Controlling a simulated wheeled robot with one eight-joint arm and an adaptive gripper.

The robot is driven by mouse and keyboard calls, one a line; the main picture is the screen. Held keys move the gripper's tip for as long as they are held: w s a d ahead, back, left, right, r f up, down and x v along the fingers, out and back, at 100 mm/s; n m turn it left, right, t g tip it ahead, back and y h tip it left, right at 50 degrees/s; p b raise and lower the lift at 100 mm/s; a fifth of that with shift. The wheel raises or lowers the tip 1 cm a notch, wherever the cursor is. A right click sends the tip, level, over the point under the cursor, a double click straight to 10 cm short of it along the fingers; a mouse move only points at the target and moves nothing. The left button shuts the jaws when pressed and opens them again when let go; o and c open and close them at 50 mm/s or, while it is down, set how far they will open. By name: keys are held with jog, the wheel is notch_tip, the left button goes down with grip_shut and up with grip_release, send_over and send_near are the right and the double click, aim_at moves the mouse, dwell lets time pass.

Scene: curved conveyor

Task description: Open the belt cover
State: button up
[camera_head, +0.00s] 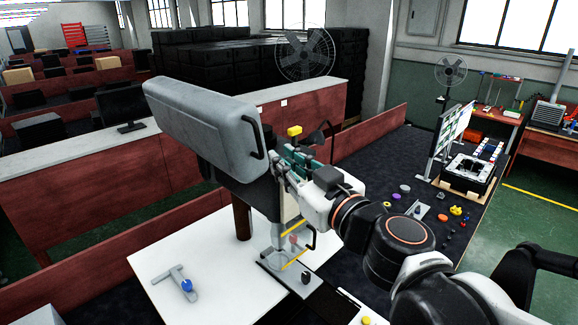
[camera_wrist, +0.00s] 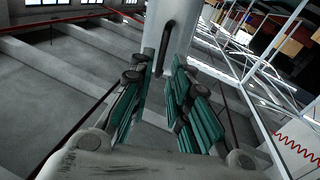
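The belt cover (camera_head: 195,115) is a large light grey rounded box left of centre in the head view, slanting down to the right. A black bar handle (camera_head: 251,136) is on its right end. In the wrist view the cover (camera_wrist: 188,25) is at the top centre, with the handle (camera_wrist: 166,45) running down it. My gripper (camera_head: 286,158) is just right of the handle in the head view. In the wrist view its teal-padded fingers (camera_wrist: 158,68) are apart, with the handle's lower end in line with the gap. I cannot tell whether they touch the handle.
A white table (camera_head: 160,255) with a small blue-topped device (camera_head: 186,286) is below. A yellow-striped stand (camera_head: 290,260) is under my arm. A dark table (camera_head: 425,200) with several coloured parts is at right. Red partitions (camera_head: 150,175) and a fan (camera_head: 304,52) are behind.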

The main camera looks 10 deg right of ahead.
jog(key=shift+v, duration=0.85)
jog(key=shift+f, duration=0.1)
notch_tip(320, 180, down, 14)
jog(key=s+a+g+b, duration=0.2)
jog(key=s+g+b, duration=0.15)
jog(key=b, duration=0.65)
jog(key=s+d+f+m+g+h+b, duration=0.2)
jog(key=d+f+b, duration=0.2)
jog(key=f, duration=0.5)
jog(key=s+d+f+m+g+h+b, duration=0.2)
jog(key=d+f+b, duration=0.3)
jog(key=f, duration=0.5)
jog(key=s+d+f+m+g+h+b, duration=0.2)
jog(key=f+b, duration=0.4)
jog(key=f, duration=0.4)
jog(key=shift+s+d+h, duration=0.7)
jog(key=shift+s+d, duration=0.3)
jog(key=shift+d, duration=0.15)
jog(key=shift+c, duration=0.4)
